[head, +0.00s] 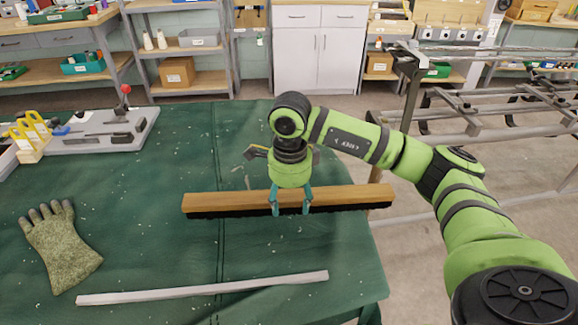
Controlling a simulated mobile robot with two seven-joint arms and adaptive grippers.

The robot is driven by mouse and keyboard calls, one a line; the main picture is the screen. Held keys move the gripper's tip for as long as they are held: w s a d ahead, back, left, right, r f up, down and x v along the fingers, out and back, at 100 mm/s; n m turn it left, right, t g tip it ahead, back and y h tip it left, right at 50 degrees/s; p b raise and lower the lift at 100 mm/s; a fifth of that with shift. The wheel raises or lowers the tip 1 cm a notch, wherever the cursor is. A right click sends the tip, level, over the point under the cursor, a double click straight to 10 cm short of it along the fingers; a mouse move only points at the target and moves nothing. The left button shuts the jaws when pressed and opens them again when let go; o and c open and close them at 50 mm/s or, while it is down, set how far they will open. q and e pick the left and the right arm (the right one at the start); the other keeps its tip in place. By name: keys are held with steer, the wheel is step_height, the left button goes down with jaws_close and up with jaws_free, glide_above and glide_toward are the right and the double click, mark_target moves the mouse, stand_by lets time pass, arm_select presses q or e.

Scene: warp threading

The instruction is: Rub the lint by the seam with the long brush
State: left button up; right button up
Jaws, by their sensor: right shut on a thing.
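The long brush (350,194) has a wooden back and dark bristles. It lies crosswise over the green cloth near the right edge of the table. My right gripper (290,207) is shut on the brush near its middle, with teal fingers in front of and around the wood. The seam (217,255) runs front to back down the cloth, and the brush crosses over it. White lint flecks (148,235) are scattered on the cloth on both sides of the seam. Whether the bristles touch the cloth is hard to tell. My left gripper is not in view.
A pale flat bar (205,288) lies in front of the brush. A grey-green glove (62,246) lies at the left. A grey fixture board (100,138) and yellow-handled items (32,130) stand at the back left. The cloth behind the brush is mostly clear.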

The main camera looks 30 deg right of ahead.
step_height(320, 180, up, 2)
steer(key=shift+d+r+p, duration=0.1)
steer(key=shift+p, duration=0.35)
steer(key=shift+d+r+p, duration=0.1)
steer(key=shift+r+p, duration=0.35)
steer(key=shift+r, duration=0.25)
steer(key=shift+r+p, duration=0.35)
steer(key=shift+r, duration=0.25)
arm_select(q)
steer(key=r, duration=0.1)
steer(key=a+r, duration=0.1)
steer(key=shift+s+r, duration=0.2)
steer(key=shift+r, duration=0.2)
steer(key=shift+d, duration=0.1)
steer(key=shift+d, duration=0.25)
